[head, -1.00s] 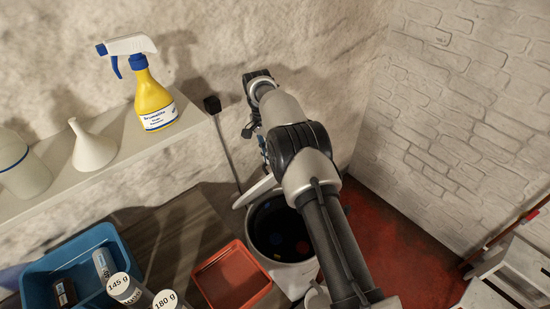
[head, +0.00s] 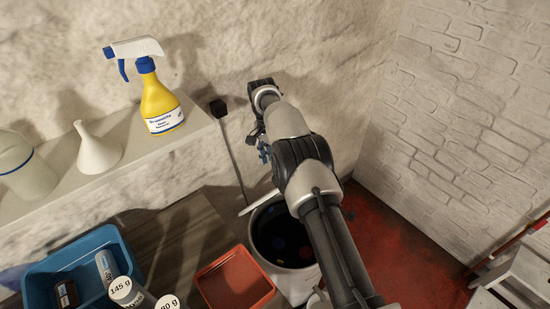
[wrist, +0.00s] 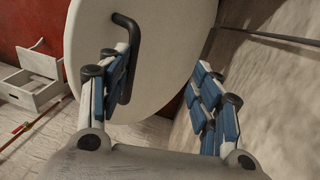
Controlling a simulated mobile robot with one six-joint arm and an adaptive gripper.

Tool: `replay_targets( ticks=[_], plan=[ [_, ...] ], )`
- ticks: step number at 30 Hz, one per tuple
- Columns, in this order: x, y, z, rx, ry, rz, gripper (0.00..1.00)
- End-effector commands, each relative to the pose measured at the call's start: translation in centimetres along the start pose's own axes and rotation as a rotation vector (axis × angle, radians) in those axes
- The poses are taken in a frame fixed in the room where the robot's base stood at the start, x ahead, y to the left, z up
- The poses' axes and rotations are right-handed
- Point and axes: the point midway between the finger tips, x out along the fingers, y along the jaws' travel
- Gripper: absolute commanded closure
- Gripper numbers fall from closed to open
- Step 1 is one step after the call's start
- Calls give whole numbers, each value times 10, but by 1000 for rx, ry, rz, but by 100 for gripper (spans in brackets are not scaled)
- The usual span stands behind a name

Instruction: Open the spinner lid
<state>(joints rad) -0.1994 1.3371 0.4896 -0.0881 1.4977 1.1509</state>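The spinner (head: 262,277) is a white round tub on the right, its mouth open onto a dark inside with coloured spots. My arm hides part of it. Its lid (head: 257,204) stands raised and shows nearly edge-on at the tub's left. In the wrist view the white lid (wrist: 180,50) fills the upper middle, with a black bar handle (wrist: 138,45) on its face. My gripper (wrist: 167,70) is open, its fingers wide apart. The left finger is right beside the handle and overlaps its lower end; I cannot tell whether they touch. The right finger is beyond the lid's edge.
A red-orange tray (head: 233,283) and a blue bin (head: 60,262) with containers stand left of the spinner. A shelf (head: 195,137) holds a yellow spray bottle (head: 158,98) and a funnel (head: 99,150). Walls stand close behind and right. A white drawer unit (head: 515,275) stands far right.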

Motion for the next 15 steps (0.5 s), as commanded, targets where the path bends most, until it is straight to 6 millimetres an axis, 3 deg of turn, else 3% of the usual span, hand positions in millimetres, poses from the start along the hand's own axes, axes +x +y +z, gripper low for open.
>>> replay_targets(
  ticks=[1,6,15],
  plan=[
    [12,-4,6,-1,-11,-3,57],
    [12,-4,6,0,-11,-4,47],
    [7,-4,5,1,-10,-6,49]
  ],
)
